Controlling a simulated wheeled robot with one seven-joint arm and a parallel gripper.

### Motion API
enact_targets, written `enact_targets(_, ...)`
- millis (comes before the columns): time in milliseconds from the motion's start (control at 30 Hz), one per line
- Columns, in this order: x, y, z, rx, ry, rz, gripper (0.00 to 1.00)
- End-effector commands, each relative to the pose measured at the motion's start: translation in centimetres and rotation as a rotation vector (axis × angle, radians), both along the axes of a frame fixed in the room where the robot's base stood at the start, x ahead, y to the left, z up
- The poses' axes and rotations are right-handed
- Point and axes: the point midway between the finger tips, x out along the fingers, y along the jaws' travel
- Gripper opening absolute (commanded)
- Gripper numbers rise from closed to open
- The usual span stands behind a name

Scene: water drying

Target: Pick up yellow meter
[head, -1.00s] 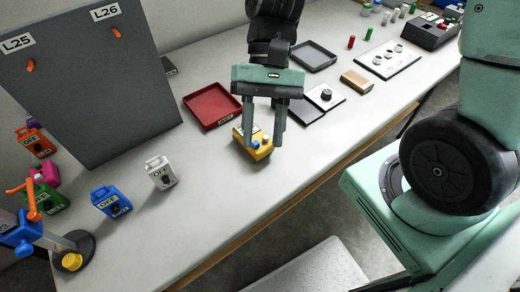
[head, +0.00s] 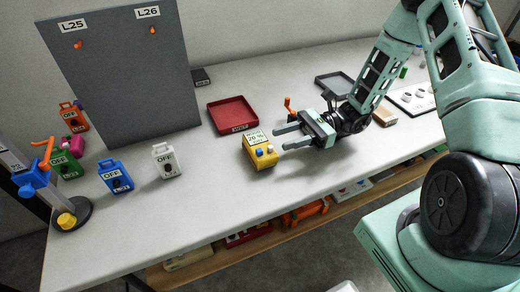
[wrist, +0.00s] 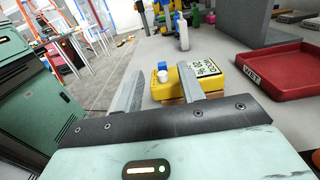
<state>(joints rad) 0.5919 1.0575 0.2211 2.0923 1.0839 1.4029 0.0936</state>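The yellow meter (head: 260,151) lies on the white table in the head view, just left of my gripper. It has a display reading about 20 % and a blue and a white knob on its near side. My gripper (head: 279,139) is open and low over the table, its fingers pointing left at the meter. In the wrist view the meter (wrist: 190,81) lies ahead, around and partly behind the right finger of my gripper (wrist: 160,85). The left finger is clear of it. I cannot tell whether the right finger touches it.
A red tray (head: 232,114) labelled WET lies behind the meter. A white OFF meter (head: 166,160) and a blue one (head: 115,176) stand to the left, before a grey board (head: 125,85). The table front between them is clear.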

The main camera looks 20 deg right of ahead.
Motion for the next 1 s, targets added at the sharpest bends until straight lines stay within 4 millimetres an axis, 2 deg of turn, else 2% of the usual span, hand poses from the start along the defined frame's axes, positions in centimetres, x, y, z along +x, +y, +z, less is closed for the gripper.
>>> enact_targets(33, 0.0, 0.1, -1.1, 0.002, 0.002, 0.002, 0.39)
enact_targets(100, -0.1, 0.4, -1.8, 0.001, 0.001, 0.005, 0.39)
enact_targets(200, 0.0, 1.8, -1.6, 0.000, -0.002, 0.005, 0.39)
enact_targets(433, -0.1, 3.5, -1.6, 0.000, -0.001, 0.005, 0.39)
enact_targets(700, -0.1, 7.1, -1.5, 0.000, -0.002, 0.005, 0.39)
enact_targets(1000, 0.0, 7.6, -1.6, -0.002, -0.002, 0.003, 0.39)
